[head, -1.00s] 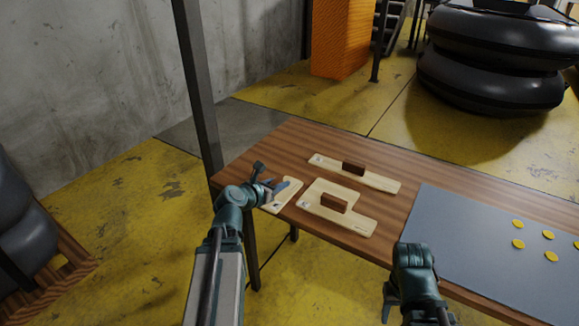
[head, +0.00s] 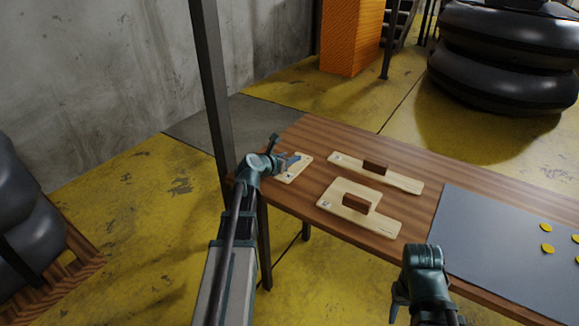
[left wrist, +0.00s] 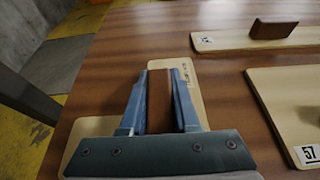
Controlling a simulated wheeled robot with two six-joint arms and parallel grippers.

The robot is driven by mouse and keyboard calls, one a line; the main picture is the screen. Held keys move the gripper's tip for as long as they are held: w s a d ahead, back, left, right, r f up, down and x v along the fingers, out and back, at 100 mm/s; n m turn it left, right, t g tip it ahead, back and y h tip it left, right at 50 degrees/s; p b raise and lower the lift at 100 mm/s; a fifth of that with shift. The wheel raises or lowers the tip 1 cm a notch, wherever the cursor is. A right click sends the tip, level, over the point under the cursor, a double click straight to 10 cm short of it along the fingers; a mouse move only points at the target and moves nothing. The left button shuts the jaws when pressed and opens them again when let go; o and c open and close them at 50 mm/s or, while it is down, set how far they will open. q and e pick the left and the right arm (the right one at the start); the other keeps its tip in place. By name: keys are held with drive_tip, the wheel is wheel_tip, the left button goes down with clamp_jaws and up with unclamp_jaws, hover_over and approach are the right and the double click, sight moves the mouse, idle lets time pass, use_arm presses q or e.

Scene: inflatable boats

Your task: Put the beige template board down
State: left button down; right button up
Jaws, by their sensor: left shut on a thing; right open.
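My left gripper (head: 290,160) is shut on the brown handle (left wrist: 160,105) of a small beige template board (head: 299,171). The left wrist view shows the handle between the two blue fingers and the board (left wrist: 188,82) under them, partly hidden by the gripper. The board is level, at the left end of the wooden table (head: 300,210); I cannot tell whether it touches the top. My right gripper (head: 398,298) is open and empty, low in front of the table's front edge.
A wider beige board (head: 335,197) with a brown handle lies to the right, labelled 57 in the left wrist view (left wrist: 308,154). A long narrow board (head: 400,181) lies behind it. A grey mat (head: 490,240) with yellow discs covers the table's right part. A dark post (head: 212,80) stands by the left end.

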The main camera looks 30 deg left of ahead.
sight(291, 166)
use_arm(q)
wheel_tip(291, 166, down, 3)
drive_tip(key=shift+s+d+f+b, duration=0.1)
drive_tip(key=shift+s+b, duration=0.05)
drive_tip(key=shift+b, duration=0.8)
use_arm(e)
drive_tip(key=f, duration=0.3)
drive_tip(key=shift+s+a+f, duration=0.1)
drive_tip(key=shift+s+a, duration=0.15)
use_arm(q)
drive_tip(key=shift+f, duration=0.15)
drive_tip(key=c, duration=0.6)
unclamp_jaws()
drive_tip(key=shift+c, duration=0.2)
use_arm(e)
drive_tip(key=shift+f, duration=0.1)
use_arm(q)
drive_tip(key=shift+r, duration=0.35)
drive_tip(key=p+v, duration=0.4)
drive_tip(key=v, duration=0.8)
drive_tip(key=shift+f+p, duration=0.15)
drive_tip(key=shift+p, duration=0.15)
use_arm(e)
wheel_tip(291, 166, up, 5)
drive_tip(key=shift+f, duration=0.1)
